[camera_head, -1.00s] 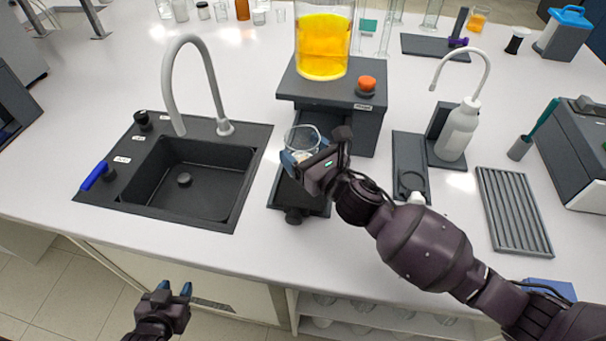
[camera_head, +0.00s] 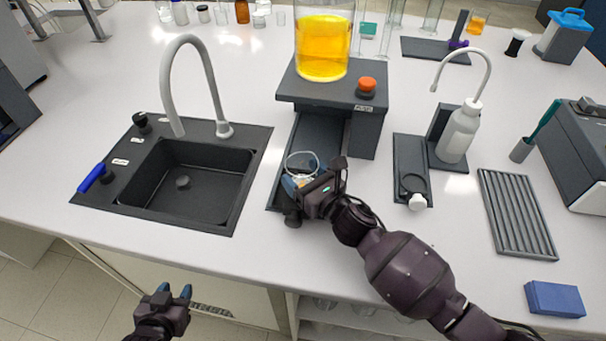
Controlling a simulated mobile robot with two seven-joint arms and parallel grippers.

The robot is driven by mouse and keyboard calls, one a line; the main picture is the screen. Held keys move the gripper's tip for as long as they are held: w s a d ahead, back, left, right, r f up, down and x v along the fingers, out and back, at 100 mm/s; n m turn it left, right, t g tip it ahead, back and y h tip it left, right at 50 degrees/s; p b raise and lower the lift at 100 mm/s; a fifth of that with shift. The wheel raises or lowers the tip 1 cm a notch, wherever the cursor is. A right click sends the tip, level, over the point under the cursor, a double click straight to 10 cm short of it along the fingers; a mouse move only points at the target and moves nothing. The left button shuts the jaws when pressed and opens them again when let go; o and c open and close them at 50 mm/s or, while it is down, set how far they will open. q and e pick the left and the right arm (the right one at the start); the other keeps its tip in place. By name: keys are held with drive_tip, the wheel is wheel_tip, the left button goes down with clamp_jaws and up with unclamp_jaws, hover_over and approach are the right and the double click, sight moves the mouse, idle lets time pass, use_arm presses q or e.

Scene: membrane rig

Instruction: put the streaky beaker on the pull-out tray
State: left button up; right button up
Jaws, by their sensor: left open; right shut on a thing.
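A small clear glass beaker (camera_head: 302,161) is held in my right gripper (camera_head: 296,184), at its near side. It is over the dark pull-out tray (camera_head: 318,140), which extends from under the stand that carries a tank of yellow liquid (camera_head: 324,48). I cannot tell whether the beaker touches the tray. The gripper and wrist hide the beaker's lower part and part of the tray. Streaks on the glass are too small to make out. My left gripper (camera_head: 172,292) is open and empty, low in front of the bench edge.
A black sink (camera_head: 190,180) with a curved grey faucet is left of the tray. A dark holder (camera_head: 410,160) with a ring and a white wash bottle (camera_head: 460,132) stand to the right. A ribbed rack (camera_head: 515,212) and a blue box (camera_head: 554,299) lie further right.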

drive_tip(key=shift+f, duration=0.2)
drive_tip(key=o, duration=1)
drive_tip(key=shift+r, duration=0.15)
drive_tip(key=shift+s+d+r, duration=0.1)
drive_tip(key=shift+s, duration=0.05)
drive_tip(key=v, duration=1)
drive_tip(key=shift+s+d+b, duration=0.3)
drive_tip(key=shift+b, duration=0.1)
drive_tip(key=shift+s+d, duration=0.25)
drive_tip(key=shift+s, duration=0.1)
